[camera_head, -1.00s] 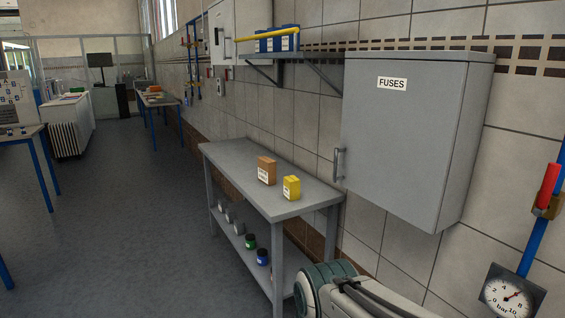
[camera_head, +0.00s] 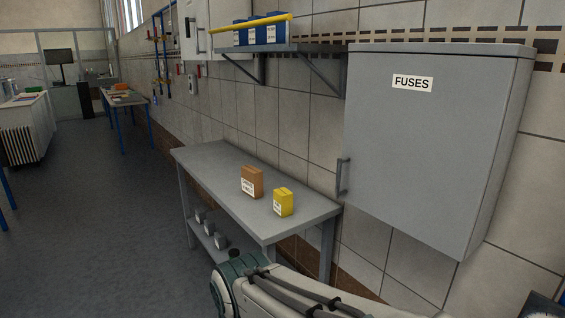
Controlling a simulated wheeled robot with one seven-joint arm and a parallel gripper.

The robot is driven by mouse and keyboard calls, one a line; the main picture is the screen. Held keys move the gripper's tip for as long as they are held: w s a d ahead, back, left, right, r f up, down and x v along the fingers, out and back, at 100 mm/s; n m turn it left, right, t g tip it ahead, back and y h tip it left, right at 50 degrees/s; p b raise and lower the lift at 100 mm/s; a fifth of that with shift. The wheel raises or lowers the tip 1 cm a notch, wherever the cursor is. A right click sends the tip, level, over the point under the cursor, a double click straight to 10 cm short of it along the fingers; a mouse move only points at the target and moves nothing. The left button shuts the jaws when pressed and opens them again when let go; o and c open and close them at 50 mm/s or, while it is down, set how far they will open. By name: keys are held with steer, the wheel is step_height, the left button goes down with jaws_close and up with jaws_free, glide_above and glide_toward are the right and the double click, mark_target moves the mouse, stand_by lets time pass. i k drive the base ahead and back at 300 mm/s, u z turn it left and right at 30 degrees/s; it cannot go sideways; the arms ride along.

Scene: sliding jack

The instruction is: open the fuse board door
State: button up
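The fuse board is a grey wall cabinet (camera_head: 430,150) labelled FUSES, on the tiled wall at the right. Its door is shut. The door handle (camera_head: 343,177) is a dark grey vertical bar at the door's left edge, low down. Part of my arm shows at the bottom centre, below and left of the cabinet. My gripper is not seen in this view, and nothing of mine touches the handle.
A grey metal table (camera_head: 225,170) stands left of the cabinet, with a brown box (camera_head: 252,182) and a yellow box (camera_head: 284,202) on it. A shelf (camera_head: 270,48) with blue boxes and a yellow bar is above. Open floor (camera_head: 85,220) lies left.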

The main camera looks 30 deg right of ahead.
mark_target(422, 132)
steer(key=z, duration=0.4)
steer(key=i, duration=0.75)
steer(key=z, duration=0.7)
